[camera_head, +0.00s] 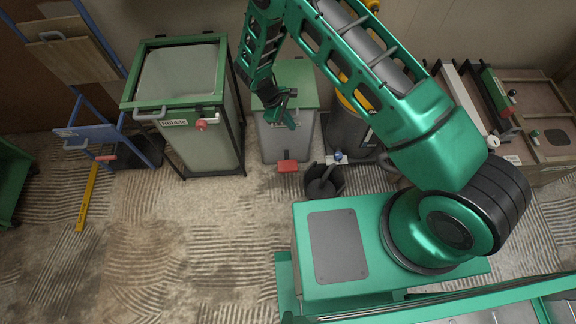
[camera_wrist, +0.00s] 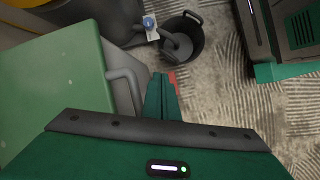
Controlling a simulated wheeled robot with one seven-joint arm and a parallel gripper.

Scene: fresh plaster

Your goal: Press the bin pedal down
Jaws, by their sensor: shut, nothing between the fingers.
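The grey bin (camera_head: 287,137) with a green lid (camera_head: 290,82) stands against the wall. Its red pedal (camera_head: 288,166) sticks out at the foot of its front, just above the floor. My gripper (camera_head: 291,125) is shut and empty, pointing down in front of the bin's upper part, above the pedal in the picture. In the wrist view the shut fingers (camera_wrist: 162,90) cover most of the red pedal (camera_wrist: 173,78); only a strip shows beside their tips. The green lid (camera_wrist: 50,85) fills the left there. I cannot tell whether the pedal is pressed.
A black bucket (camera_head: 323,181) stands on the floor right of the pedal. A dark container with a yellow rim (camera_head: 357,100) is behind it. A tall green-framed bin (camera_head: 190,110) stands to the left.

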